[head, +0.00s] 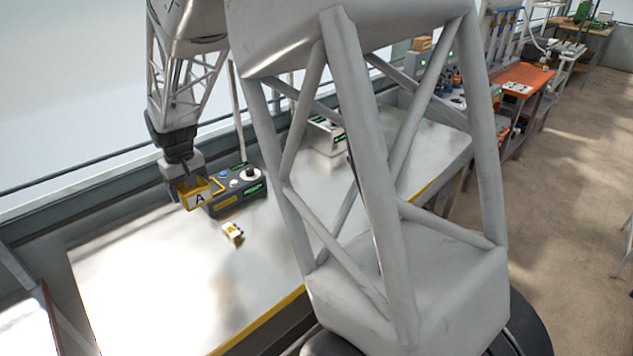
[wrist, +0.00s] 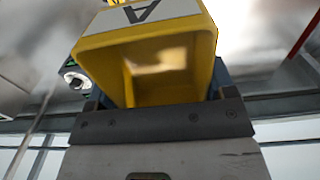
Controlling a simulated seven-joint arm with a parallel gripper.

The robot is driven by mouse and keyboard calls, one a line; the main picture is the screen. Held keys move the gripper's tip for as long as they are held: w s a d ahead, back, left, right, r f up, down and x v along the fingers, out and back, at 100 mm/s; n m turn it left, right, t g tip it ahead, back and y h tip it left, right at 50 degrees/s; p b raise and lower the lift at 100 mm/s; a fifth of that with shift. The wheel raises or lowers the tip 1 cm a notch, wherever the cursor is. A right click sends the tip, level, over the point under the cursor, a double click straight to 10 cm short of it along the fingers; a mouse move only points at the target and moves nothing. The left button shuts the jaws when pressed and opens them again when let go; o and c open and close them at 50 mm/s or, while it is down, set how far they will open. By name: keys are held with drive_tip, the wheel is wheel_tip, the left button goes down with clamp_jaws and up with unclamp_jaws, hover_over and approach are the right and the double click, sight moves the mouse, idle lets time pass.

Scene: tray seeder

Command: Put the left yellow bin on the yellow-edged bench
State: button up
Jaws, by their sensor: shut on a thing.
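A yellow bin (head: 198,195) with a white label marked A hangs in my gripper (head: 182,185) in the head view. My gripper is shut on it. In the wrist view the bin (wrist: 205,60) fills the space in front of my gripper (wrist: 160,105), with its open inside and part of its label showing. The yellow-edged bench (head: 150,285) has a pale, shiny top. The bin appears to be above the bench's back left part, near the control box; the height of any gap beneath it is hard to tell.
A dark control box (head: 238,190) with knobs stands close to the right of the bin. A small yellow and white block (head: 232,233) lies on the bench in front. A pale device (head: 326,135) stands farther back. The front left of the bench is clear.

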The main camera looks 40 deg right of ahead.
drive_tip(key=s+f, duration=0.4)
drive_tip(key=s, duration=0.8)
drive_tip(key=s+d+f, duration=0.1)
drive_tip(key=s+f, duration=0.4)
drive_tip(key=s, duration=0.7)
drive_tip(key=s+f, duration=0.4)
drive_tip(key=s, duration=0.8)
drive_tip(key=shift+s+d+f, duration=0.15)
drive_tip(key=shift+s, duration=0.2)
drive_tip(key=shift+w, duration=0.1)
hover_over(265, 278)
drive_tip(key=shift+f, duration=0.75)
drive_tip(key=shift+f, duration=1.75)
drive_tip(key=shift+f, duration=0.1)
